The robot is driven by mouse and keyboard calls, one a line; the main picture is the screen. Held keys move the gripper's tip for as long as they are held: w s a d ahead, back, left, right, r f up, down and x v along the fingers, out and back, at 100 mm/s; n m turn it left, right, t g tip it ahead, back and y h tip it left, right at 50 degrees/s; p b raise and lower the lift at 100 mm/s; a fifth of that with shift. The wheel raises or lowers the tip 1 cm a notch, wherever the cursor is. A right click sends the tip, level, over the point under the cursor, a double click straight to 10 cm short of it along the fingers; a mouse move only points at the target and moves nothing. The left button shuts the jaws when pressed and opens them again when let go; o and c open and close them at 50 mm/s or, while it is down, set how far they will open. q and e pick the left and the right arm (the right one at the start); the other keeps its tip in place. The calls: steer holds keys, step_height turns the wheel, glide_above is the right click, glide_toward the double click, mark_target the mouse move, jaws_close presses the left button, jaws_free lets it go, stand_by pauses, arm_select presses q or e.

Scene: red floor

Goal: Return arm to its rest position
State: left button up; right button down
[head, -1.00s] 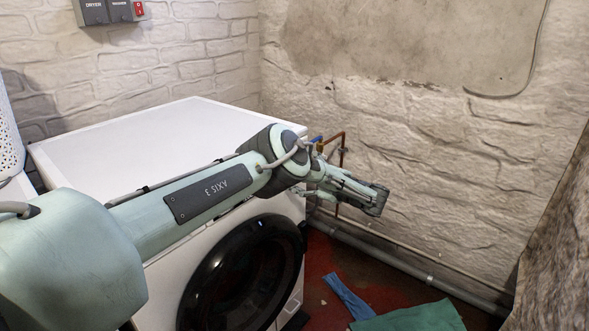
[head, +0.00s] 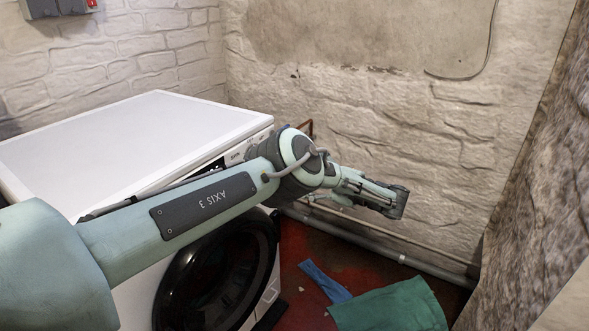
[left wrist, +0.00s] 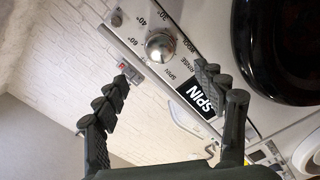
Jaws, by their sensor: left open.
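My left arm comes in from the left in the head view and stretches across the front of the washing machine (head: 120,135). My left gripper (head: 398,203) is past the machine's right front edge, in front of the stone wall. In the left wrist view my left gripper (left wrist: 175,100) has its two dark fingers spread apart with nothing between them. Behind the fingers the wrist view shows the machine's control panel with a silver knob (left wrist: 160,47) and a SPIN label (left wrist: 201,98). My right gripper is not in view.
The machine's black round door (head: 218,275) is shut below my arm. A blue cloth (head: 324,281) and a green cloth (head: 392,308) lie on the red floor. Pipes (head: 400,258) run along the wall's foot. A rough wall (head: 535,170) stands at the right.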

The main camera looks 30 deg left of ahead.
arm_select(q)
steer(key=shift+a, duration=0.15)
steer(key=a, duration=1.1)
steer(key=shift+w+a, duration=0.4)
steer(key=shift+w, duration=0.05)
steer(key=shift+d, duration=0.1)
steer(key=d, duration=1.2)
steer(key=a, duration=1.2)
steer(key=shift+n, duration=0.3)
steer(key=shift+f+n, duration=0.1)
steer(key=shift+n, duration=1.9)
